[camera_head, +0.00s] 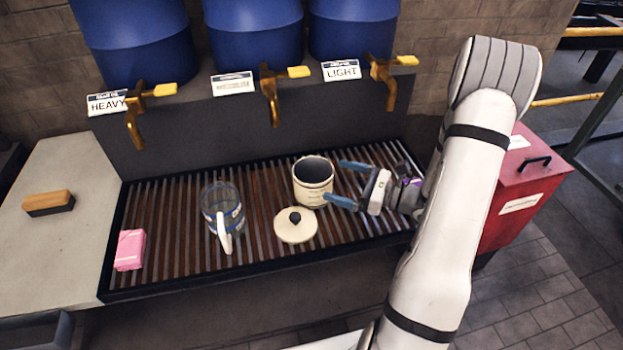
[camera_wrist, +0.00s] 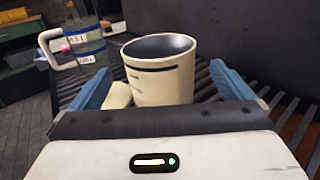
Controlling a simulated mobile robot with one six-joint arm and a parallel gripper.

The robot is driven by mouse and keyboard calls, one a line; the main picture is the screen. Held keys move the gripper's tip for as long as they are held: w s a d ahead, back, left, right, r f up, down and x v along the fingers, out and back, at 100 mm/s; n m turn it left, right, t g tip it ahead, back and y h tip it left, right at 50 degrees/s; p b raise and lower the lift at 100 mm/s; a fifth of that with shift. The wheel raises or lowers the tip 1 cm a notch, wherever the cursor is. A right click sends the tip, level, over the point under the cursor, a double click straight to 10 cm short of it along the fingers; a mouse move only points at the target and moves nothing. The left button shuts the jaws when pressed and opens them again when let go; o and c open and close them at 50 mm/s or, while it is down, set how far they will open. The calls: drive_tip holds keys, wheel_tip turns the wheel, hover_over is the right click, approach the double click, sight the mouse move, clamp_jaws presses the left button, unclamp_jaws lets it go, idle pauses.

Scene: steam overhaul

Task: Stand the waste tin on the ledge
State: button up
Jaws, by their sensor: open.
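The waste tin (camera_head: 313,181), a cream open-topped can with dark lettering, stands upright on the slatted grate under the taps. Its round cream lid (camera_head: 296,225) with a black knob lies on the grate in front of it. My gripper (camera_head: 347,183) is open, its blue fingers pointing at the tin from the right. In the wrist view the tin (camera_wrist: 160,72) stands ahead between the fingers (camera_wrist: 165,88), with gaps on both sides. The lid is mostly hidden behind the left finger there. The pale ledge (camera_head: 75,215) is at the left of the grate.
A clear measuring jug (camera_head: 222,208) stands left of the tin, and a pink block (camera_head: 130,250) lies at the grate's left end. A wooden brush (camera_head: 48,202) lies on the ledge. Brass taps (camera_head: 270,95) hang above the grate. A red bin (camera_head: 510,190) stands right.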

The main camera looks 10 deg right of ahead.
sight(295, 168)
drive_tip(key=x, duration=0.8)
drive_tip(key=shift+s, duration=0.1)
drive_tip(key=shift+c, duration=0.2)
drive_tip(key=c, duration=0.9)
